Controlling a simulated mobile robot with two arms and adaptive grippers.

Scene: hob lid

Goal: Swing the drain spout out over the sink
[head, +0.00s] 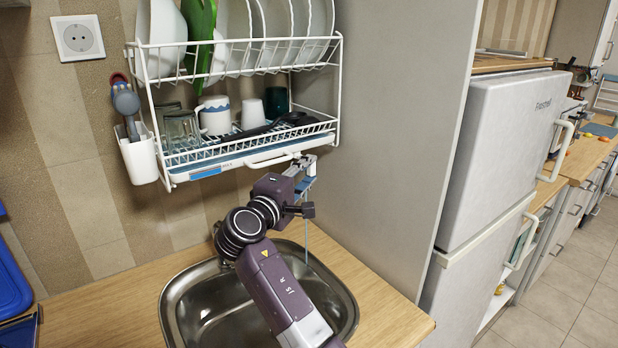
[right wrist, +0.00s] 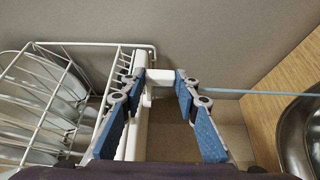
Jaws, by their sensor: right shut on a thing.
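The white drain spout (right wrist: 161,78) is at the right end of the drip tray (head: 245,161) under the dish rack. In the right wrist view it lies between the blue-padded fingers of my right gripper (right wrist: 158,90), which is shut on it. In the head view my right gripper (head: 303,178) is at the tray's right front corner and mostly hides the spout. A thin blue stream (head: 307,238) runs down from there to the right back part of the steel sink (head: 182,312). The stream also shows in the right wrist view (right wrist: 250,92). My left gripper is not in view.
The white dish rack (head: 240,42) holds plates, mugs and glasses close above my gripper. A utensil cup (head: 138,158) hangs at its left. A grey cabinet side (head: 390,130) stands close on the right. Wooden counter (head: 385,315) surrounds the sink.

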